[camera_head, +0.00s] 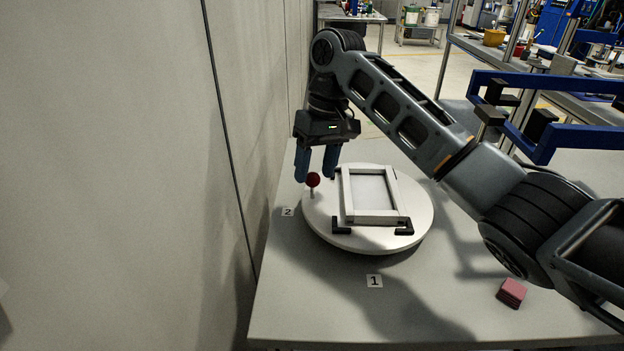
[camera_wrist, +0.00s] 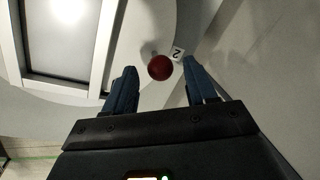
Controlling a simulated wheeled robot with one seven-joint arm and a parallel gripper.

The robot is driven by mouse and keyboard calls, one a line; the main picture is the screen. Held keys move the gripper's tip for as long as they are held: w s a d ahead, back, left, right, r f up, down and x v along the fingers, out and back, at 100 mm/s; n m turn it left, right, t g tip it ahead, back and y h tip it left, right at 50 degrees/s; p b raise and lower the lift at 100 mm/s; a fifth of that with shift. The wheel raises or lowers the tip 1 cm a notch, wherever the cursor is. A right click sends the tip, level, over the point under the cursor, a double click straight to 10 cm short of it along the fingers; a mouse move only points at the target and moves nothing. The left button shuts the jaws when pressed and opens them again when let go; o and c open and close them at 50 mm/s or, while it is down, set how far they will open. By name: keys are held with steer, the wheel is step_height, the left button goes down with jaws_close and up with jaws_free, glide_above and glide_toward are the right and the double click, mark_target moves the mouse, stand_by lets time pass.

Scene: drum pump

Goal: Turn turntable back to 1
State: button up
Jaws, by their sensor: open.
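The round white turntable (camera_head: 420,222) stands on the table and carries a rectangular frame (camera_head: 375,216) with black corner pieces. A red ball knob (camera_head: 313,179) on a short pin stands at the turntable's left edge, near the label 2 (camera_head: 287,211). The label 1 (camera_head: 374,281) lies on the table in front of the turntable. My gripper (camera_head: 317,175) points down, open, just above and behind the knob. In the wrist view the red knob (camera_wrist: 160,67) shows slightly beyond and between the blue fingertips (camera_wrist: 159,72), with no visible contact. The label 2 (camera_wrist: 177,53) is right beside it.
A pale wall (camera_head: 130,150) runs close along the left of the table. A pink block (camera_head: 511,293) lies on the table (camera_head: 330,320) at the right front. A blue frame structure (camera_head: 545,130) stands at the back right. The front of the table is mostly clear.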

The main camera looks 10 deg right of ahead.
mark_target(314, 173)
steer(key=shift+a+f, duration=0.15)
steer(key=shift+f, duration=0.65)
steer(key=shift+a+f, duration=0.15)
steer(key=shift+f, duration=0.65)
jaws_close()
